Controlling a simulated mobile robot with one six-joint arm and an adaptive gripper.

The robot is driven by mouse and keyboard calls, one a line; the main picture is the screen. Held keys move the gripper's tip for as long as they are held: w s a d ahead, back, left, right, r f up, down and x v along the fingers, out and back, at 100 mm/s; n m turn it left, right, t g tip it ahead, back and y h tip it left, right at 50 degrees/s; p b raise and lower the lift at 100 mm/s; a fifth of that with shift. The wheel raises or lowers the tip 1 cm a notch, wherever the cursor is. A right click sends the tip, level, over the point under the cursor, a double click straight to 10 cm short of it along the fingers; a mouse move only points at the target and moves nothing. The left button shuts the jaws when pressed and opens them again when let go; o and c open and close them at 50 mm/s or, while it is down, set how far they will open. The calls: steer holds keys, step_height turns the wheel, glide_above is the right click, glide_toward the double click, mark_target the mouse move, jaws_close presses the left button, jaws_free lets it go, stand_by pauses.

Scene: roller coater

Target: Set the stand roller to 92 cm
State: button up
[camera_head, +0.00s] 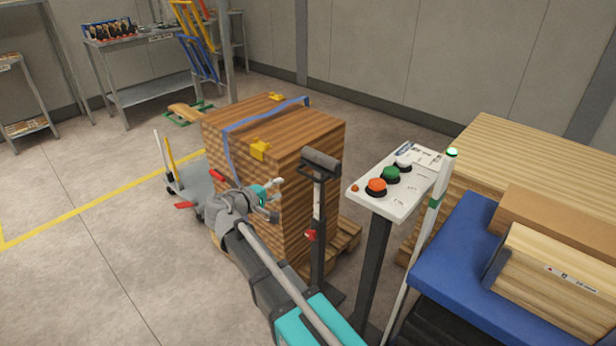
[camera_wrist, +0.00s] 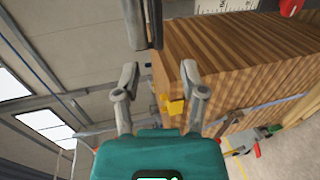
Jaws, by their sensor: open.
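The stand roller (camera_head: 320,162) is a black roller on top of a dark upright post in front of the strapped wood stack. A red clamp knob (camera_head: 310,235) sits partway down the post, below a pale scale strip (camera_head: 317,203). My gripper (camera_head: 278,200) is open and empty, left of the post, a little below roller height and apart from it. In the wrist view, tilted sideways, the open fingers (camera_wrist: 162,70) have the dark roller (camera_wrist: 146,22) ahead of them. Part of the scale (camera_wrist: 228,5) and the red knob (camera_wrist: 290,7) show at the top edge. The scale reading is not legible.
The wood stack (camera_head: 270,140) on a pallet stands behind the stand. Further right are a blue table (camera_head: 450,250) with boards and another wood stack (camera_head: 540,150). Open floor lies left.

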mark_target(306, 176)
steer(key=shift+a+r, duration=0.1)
steer(key=shift+a, duration=0.1)
steer(key=shift+w, duration=0.15)
steer(key=shift+b+x, duration=1.4)
steer(key=shift+x, duration=5.45)
steer(key=shift+d+r, duration=0.1)
jaws_close()
